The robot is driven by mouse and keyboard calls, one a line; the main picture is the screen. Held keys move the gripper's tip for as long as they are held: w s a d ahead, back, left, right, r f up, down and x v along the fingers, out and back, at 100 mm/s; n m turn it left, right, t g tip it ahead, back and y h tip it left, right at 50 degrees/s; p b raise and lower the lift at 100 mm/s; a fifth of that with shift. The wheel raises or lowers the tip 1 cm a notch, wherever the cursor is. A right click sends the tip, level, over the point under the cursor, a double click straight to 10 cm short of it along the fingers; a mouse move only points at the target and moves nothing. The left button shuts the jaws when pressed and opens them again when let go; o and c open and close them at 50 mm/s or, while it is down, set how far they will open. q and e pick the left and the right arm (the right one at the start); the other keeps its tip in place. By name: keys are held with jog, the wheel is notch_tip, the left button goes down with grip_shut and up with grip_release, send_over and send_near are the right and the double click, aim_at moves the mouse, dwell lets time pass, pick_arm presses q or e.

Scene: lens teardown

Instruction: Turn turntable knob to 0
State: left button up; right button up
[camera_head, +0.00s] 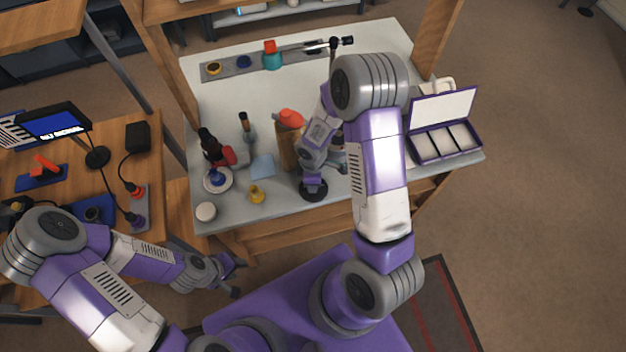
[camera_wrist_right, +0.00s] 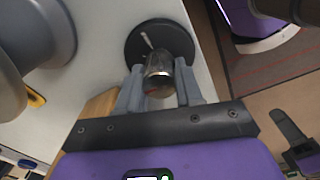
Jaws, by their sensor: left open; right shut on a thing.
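The turntable (camera_head: 314,194) is a black disc near the front edge of the pale workbench. In the right wrist view the black disc (camera_wrist_right: 140,42) carries a short white mark, and a shiny metal knob (camera_wrist_right: 158,67) stands on it. My right gripper (camera_wrist_right: 159,80) is shut on the knob, one grey finger on each side. In the head view my right arm reaches down over the bench and hides the knob. I cannot read any number on the disc. My left gripper (camera_head: 236,277) is open and empty, in front of the bench and away from the turntable.
A wooden block (camera_head: 287,150) stands close behind the turntable. A yellow piece (camera_head: 256,194), a blue cloth-like square (camera_head: 263,166) and a white round jar (camera_head: 206,211) lie to its left. A purple compartment case (camera_head: 444,148) is at the bench's right.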

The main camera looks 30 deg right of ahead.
jog(key=shift+w+r+n, duration=0.1)
jog(key=shift+w+n, duration=0.05)
jog(key=shift+n, duration=0.25)
jog(key=o, duration=1)
jog(key=shift+o, duration=0.2)
notch_tip(320, 180, up, 8)
jog(key=shift+f+p, duration=0.25)
jog(key=shift+p, duration=0.5)
